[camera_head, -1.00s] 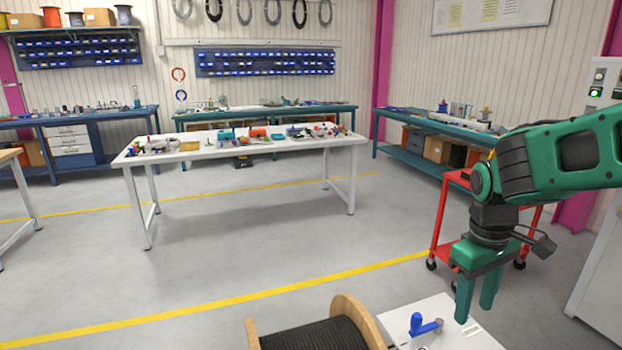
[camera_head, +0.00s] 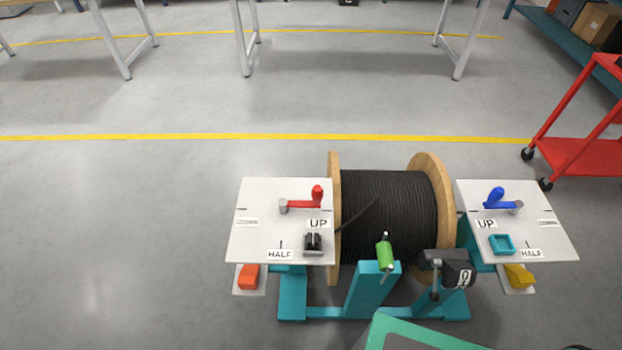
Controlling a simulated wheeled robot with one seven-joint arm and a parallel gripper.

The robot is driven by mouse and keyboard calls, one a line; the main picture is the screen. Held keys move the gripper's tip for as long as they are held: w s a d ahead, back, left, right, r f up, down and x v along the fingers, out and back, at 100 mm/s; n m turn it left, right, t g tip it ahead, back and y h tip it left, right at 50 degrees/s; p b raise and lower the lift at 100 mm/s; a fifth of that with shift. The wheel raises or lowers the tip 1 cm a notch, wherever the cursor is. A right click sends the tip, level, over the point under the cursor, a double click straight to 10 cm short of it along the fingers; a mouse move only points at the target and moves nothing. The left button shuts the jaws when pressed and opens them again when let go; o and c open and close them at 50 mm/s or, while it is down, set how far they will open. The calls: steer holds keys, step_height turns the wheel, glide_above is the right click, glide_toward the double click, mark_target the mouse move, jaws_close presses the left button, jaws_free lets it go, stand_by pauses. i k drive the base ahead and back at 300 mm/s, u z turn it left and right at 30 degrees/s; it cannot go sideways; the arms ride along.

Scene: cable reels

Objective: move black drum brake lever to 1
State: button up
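The black cable drum (camera_head: 388,205) with wooden end discs sits in a teal stand. I see no label reading 1. My gripper is not in view; I cannot tell whether it is open or shut.
A left panel (camera_head: 255,200) carries a red lever (camera_head: 304,199); a right panel (camera_head: 550,230) carries a blue lever (camera_head: 503,200). Both show UP and HALF labels. A green handle (camera_head: 384,253) stands before the drum. A red cart (camera_head: 585,152) is at right. Floor at left is clear.

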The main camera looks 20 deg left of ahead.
mark_target(434, 295)
steer(key=u, duration=0.4)
steer(key=k, duration=0.85)
steer(key=z, duration=0.25)
steer(key=i, duration=0.5)
